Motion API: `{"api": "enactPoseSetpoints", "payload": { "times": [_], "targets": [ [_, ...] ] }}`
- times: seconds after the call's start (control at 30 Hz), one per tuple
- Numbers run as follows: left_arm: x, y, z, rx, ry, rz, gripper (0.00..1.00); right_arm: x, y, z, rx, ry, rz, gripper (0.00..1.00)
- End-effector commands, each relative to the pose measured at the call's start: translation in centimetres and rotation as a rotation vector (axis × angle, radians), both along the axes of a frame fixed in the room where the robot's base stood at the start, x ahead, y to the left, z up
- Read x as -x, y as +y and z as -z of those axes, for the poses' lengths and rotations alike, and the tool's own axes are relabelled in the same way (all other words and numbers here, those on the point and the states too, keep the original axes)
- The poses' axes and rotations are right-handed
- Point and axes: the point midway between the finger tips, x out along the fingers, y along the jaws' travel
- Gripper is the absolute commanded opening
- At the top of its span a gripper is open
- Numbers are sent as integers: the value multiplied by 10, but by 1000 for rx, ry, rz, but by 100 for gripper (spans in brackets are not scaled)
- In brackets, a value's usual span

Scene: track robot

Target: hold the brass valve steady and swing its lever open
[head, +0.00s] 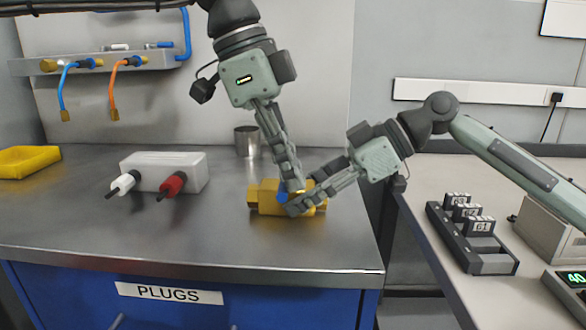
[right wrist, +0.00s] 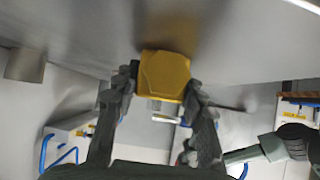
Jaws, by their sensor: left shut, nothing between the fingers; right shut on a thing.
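The brass valve (head: 264,201) lies on the steel bench near its right front corner. A small blue part, apparently its lever (head: 282,198), shows at the valve's middle, mostly covered by my fingers. My right gripper (head: 305,203) reaches in from the right and is shut on the valve. In the right wrist view the valve body (right wrist: 165,76) sits between both fingers. My left gripper (head: 291,184) comes down from above, shut and empty, its fingertips close beside the blue part. I cannot tell whether they touch it.
A metal cup (head: 247,141) stands behind the valve. A grey block (head: 180,168) with white and red plugs is to the left, with a yellow tray (head: 28,160) farther left. A gap separates the bench from the right table, which holds a rack (head: 470,240).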

Motion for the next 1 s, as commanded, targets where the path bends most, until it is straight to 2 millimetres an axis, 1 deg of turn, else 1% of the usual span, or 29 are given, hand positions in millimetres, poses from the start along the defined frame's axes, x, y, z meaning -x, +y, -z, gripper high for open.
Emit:
{"api": "enactPoseSetpoints", "payload": {
  "times": [0.03, 0.37, 0.57, 0.67, 0.73, 0.9, 1.0],
  "targets": [
    [0, 0, 0, 1, 0, 5, 0, 0, 0, 2, 4, 2, -1, 0],
    [1, 4, 1, -1, 1, 57, 0, 0, -1, 2, 4, 2, -1, 0],
    [1, 8, 1, 0, 4, 124, 0, 0, -1, 2, 5, 2, -1, 0],
    [0, 12, 1, -1, 4, 187, 0, 0, -1, 2, 5, 2, -1, 0],
    [0, 15, 1, -3, 3, 262, 0, 0, -1, 2, 5, 2, -1, 0],
    [-1, 25, 1, -4, 5, 525, 0, 0, -1, 2, 5, 2, -1, 0],
    [-3, 31, 1, -7, 4, 621, 0, 0, -1, 2, 5, 2, -1, 0]
  ]
}}
